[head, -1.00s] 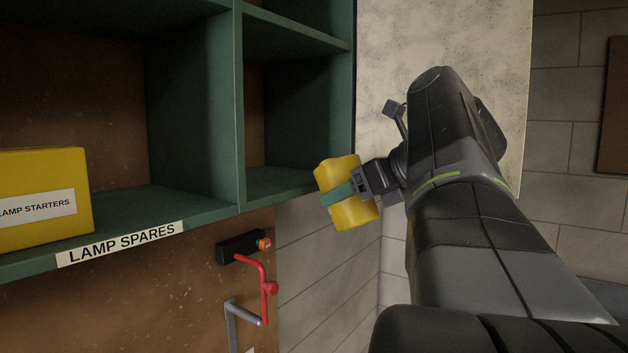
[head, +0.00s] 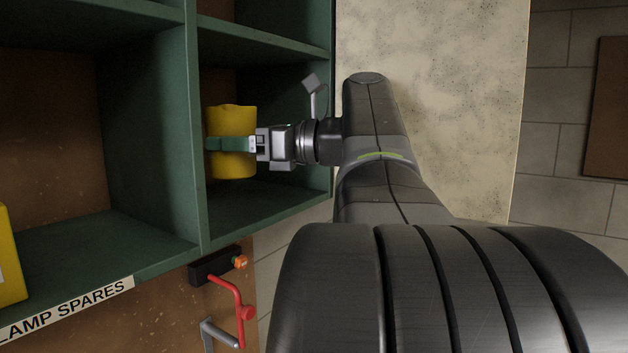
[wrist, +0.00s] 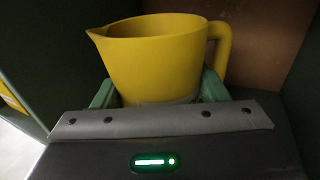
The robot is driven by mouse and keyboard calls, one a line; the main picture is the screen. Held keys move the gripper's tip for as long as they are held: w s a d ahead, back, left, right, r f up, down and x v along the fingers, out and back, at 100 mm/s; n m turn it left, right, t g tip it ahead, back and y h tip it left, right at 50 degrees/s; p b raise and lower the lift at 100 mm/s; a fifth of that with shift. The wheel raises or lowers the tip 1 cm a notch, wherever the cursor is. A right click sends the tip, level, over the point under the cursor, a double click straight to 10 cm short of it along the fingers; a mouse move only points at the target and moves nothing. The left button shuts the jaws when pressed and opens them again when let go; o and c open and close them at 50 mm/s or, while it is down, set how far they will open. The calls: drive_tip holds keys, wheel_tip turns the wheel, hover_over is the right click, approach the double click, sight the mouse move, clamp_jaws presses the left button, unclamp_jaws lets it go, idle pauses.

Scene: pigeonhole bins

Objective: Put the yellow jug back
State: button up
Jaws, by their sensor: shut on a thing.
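The yellow jug (head: 232,162) is upright at the right-hand pigeonhole (head: 262,203) of the green shelf in the head view. My gripper (head: 232,144) is shut on it, with green fingers around its sides. In the head view the jug appears above the shelf board; whether its base touches the board I cannot tell. In the wrist view the jug (wrist: 155,65) shows its spout at left and its handle at right. Its lower part is hidden behind my gripper (wrist: 158,95).
A green divider (head: 196,130) stands close left of the jug. The left bay holds a yellow box (head: 10,255), cut by the frame edge, above a LAMP SPARES label (head: 65,308). Below the shelf are a red hooked handle (head: 240,305) and a grey one (head: 218,335).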

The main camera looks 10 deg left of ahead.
sight(238, 175)
drive_tip(key=shift+f, duration=2.85)
drive_tip(key=o, duration=1.1)
drive_tip(key=shift+f, duration=0.1)
drive_tip(key=d+b, duration=0.1)
drive_tip(key=d, duration=1.1)
drive_tip(key=shift+b, duration=0.3)
